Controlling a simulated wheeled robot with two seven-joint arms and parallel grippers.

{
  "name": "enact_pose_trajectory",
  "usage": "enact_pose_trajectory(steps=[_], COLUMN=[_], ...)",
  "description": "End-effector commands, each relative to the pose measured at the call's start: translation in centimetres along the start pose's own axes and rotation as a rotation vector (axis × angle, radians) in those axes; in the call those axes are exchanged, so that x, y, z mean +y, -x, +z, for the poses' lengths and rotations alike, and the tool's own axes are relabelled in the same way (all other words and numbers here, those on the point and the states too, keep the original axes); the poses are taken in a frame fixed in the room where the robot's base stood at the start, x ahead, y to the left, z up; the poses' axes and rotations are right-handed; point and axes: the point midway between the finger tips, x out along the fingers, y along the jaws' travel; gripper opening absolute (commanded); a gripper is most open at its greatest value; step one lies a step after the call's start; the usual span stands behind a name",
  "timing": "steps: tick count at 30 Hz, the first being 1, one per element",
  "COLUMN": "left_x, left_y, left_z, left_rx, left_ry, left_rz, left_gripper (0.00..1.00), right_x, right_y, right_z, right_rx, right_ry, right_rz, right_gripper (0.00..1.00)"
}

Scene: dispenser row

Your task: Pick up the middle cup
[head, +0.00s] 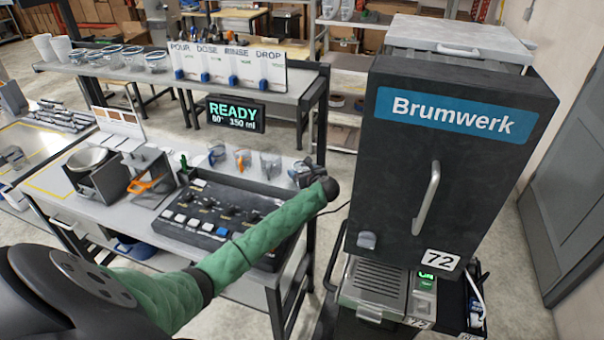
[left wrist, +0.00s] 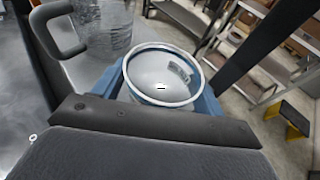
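In the left wrist view, a round glass-like rim (left wrist: 163,76) lies just beyond the dark gripper body, with blue parts on both sides. Whether these blue parts hold it is unclear. My right gripper is not in view.
A button panel (head: 215,217) lies on the table under my left arm. Small clear pieces (head: 243,159) stand behind it. A tall dark Brumwerk machine (head: 445,170) stands at the right. White cups (head: 62,48) and a station sign (head: 229,65) are on the shelf.

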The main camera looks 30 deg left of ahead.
Motion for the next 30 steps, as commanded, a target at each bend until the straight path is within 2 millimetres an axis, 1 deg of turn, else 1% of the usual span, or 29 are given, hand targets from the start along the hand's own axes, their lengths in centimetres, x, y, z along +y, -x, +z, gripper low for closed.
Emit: enact_pose_trajectory(steps=[1, 4, 5, 13, 16, 20, 24, 28, 29, 30], left_x=[0.0, 0.0, 0.0, 0.0, 0.0, 0.0, 0.0, 0.0, 0.0, 0.0], left_y=[0.0, 0.0, 0.0, 0.0, 0.1, 0.7, 1.5, 2.2, 2.3, 2.5], left_z=[0.0, 0.0, 0.0, 0.1, 0.7, 2.4, 5.0, 7.2, 7.6, 8.1], left_rx=[0.0, 0.0, 0.0, 0.0, -0.002, -0.002, -0.003, -0.002, -0.002, -0.002], left_ry=[0.0, 0.0, 0.0, 0.0, 0.002, 0.003, 0.004, 0.003, 0.002, 0.002], left_rz=[0.0, 0.0, 0.0, 0.0, 0.0, -0.001, -0.002, -0.002, -0.001, 0.0], left_gripper=[0.61, 0.41, 0.39, 0.39, 0.39, 0.39, 0.39, 0.39, 0.39, 0.39], right_x=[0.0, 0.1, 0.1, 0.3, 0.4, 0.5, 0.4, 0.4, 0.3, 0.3], right_y=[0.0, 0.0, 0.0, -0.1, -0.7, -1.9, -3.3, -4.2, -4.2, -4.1], right_z=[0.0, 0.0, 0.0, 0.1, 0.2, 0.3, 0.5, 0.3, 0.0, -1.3], right_rx=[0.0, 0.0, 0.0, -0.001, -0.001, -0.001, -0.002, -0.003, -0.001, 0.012], right_ry=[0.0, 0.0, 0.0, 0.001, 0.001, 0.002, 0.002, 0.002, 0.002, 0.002], right_rz=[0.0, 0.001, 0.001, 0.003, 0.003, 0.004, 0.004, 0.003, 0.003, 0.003], right_gripper=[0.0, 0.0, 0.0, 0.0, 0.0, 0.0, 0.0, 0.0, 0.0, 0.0])
